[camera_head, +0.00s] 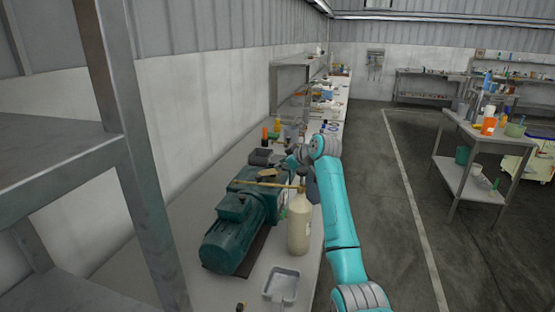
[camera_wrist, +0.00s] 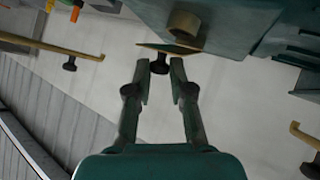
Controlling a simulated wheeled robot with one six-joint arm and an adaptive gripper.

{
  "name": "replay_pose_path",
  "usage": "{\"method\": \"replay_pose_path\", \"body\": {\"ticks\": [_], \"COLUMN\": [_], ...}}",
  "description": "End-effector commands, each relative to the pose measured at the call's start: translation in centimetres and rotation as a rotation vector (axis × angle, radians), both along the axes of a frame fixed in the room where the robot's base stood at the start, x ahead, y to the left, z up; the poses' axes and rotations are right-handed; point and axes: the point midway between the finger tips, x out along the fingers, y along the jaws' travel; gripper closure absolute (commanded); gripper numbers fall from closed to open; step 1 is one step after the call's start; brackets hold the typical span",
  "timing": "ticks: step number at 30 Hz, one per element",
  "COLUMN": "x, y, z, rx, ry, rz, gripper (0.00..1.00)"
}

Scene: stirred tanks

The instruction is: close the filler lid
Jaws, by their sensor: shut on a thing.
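The filler lid (camera_wrist: 172,48) is a thin tan plate with a dark knob (camera_wrist: 160,67) under it in the wrist view. My gripper (camera_wrist: 160,63) has its fingertips on either side of this knob, shut on it. The lid is tilted and sits beside a round tan filler neck (camera_wrist: 184,22) on the teal housing (camera_wrist: 225,25); whether its edge touches the neck I cannot tell. In the head view the green machine (camera_head: 235,222) lies on the bench, and my arm hides part of its far end.
A cream bottle (camera_head: 299,226) stands close at the machine's right side, near my arm. A grey tray (camera_head: 282,285) lies in front. Brass rods with dark knobs (camera_wrist: 52,46) show at the wrist view's sides.

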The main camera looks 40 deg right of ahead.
Motion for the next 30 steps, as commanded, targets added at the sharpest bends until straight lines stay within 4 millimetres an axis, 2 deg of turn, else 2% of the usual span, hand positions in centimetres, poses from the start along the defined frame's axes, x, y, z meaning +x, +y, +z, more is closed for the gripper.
{"method": "replay_pose_path", "body": {"ticks": [8, 18, 30], "x": [-0.8, -1.1, -1.2], "y": [-0.7, -0.9, -0.9], "z": [-2.0, -3.4, -3.8], "rx": [0.121, 0.117, 0.116], "ry": [-0.153, -0.143, -0.139], "rz": [-0.001, 0.0, -0.001], "gripper": [1.0, 1.0, 1.0]}}
